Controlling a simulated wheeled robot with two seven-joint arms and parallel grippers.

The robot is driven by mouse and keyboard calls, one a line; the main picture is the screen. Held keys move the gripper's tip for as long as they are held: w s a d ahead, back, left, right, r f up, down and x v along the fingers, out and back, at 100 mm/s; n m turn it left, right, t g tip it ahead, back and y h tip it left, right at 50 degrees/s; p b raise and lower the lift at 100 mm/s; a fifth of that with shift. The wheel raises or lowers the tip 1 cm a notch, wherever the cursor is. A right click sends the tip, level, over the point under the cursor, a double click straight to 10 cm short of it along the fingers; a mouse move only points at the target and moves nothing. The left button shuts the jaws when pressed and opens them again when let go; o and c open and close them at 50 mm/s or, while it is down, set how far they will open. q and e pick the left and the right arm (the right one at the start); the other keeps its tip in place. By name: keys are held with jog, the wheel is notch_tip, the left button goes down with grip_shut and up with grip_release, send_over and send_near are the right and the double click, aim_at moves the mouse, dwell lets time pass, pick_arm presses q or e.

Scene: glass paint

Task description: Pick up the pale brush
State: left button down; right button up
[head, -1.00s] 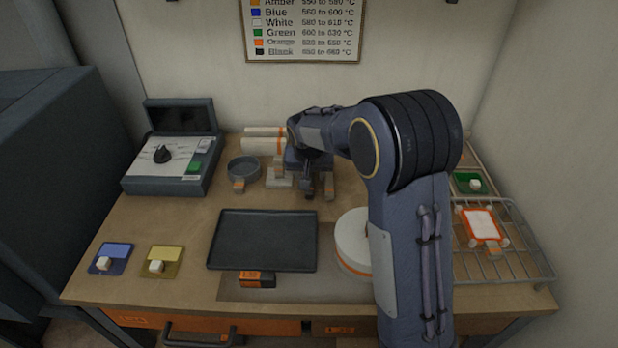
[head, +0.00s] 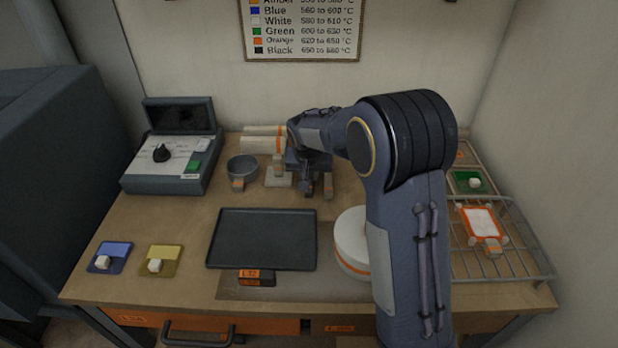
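I cannot clearly make out a pale brush; it may be hidden behind my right arm and gripper. My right gripper (head: 317,187) points down over the back middle of the bench, behind the black tray (head: 262,240). My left gripper is out of view.
A grey bowl (head: 242,167) and pale rolls (head: 262,145) stand left of the gripper. A white round turntable (head: 350,240) is partly behind my forearm. A wire rack (head: 515,262) is at right. Blue (head: 118,251) and yellow (head: 172,252) pads lie front left.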

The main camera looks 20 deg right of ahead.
grip_shut()
jog(key=shift+r, duration=0.6)
notch_tip(320, 180, up, 3)
jog(key=shift+a+f, duration=0.15)
jog(key=s+a+r+b, duration=0.1)
jog(key=s+a+r, duration=0.8)
jog(key=s, duration=0.1)
jog(key=shift+s+r, duration=0.25)
jog(key=shift+s, duration=0.05)
